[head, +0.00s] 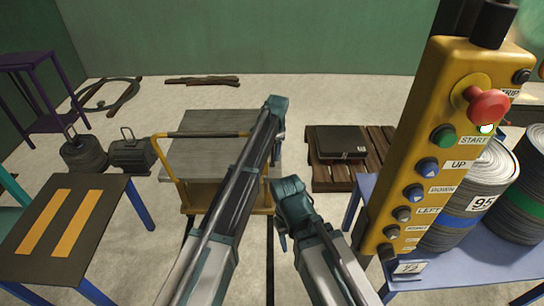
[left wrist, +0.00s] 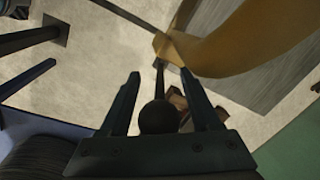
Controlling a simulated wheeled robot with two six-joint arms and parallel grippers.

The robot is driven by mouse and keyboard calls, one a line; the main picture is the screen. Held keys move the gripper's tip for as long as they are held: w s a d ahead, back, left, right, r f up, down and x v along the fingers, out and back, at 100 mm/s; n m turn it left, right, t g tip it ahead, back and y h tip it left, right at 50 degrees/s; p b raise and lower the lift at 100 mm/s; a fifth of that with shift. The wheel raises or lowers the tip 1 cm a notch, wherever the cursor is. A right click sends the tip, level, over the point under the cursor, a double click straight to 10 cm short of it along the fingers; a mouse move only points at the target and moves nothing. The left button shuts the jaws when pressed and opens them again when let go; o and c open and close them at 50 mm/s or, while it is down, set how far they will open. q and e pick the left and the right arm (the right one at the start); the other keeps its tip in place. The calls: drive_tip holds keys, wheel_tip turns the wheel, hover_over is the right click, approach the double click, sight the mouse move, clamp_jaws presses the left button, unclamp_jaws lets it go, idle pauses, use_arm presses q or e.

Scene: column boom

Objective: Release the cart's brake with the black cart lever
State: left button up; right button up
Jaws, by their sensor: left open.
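The cart (head: 208,155) has a grey deck and a yellow frame, and stands on the floor in the middle of the head view. Its yellow frame (left wrist: 235,45) is large in the left wrist view. The black cart lever (left wrist: 158,117) shows there as a round knob on a thin rod. My left gripper (left wrist: 160,78) is open, with the knob between its two fingers, near the palm; I cannot tell if they touch. In the head view my left gripper (head: 277,150) is small beside the cart's right side, and the lever is hidden. My right gripper (head: 283,238) is lower; its jaws are unclear.
A yellow pendant (head: 415,170) with buttons hangs close at the right. Behind it, a blue table (head: 465,272) bears large drums. A pallet (head: 340,180) with a dark case stands right of the cart. A striped table (head: 60,225) stands at the left.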

use_arm(q)
clamp_jaws()
idle(0.3)
idle(1.2)
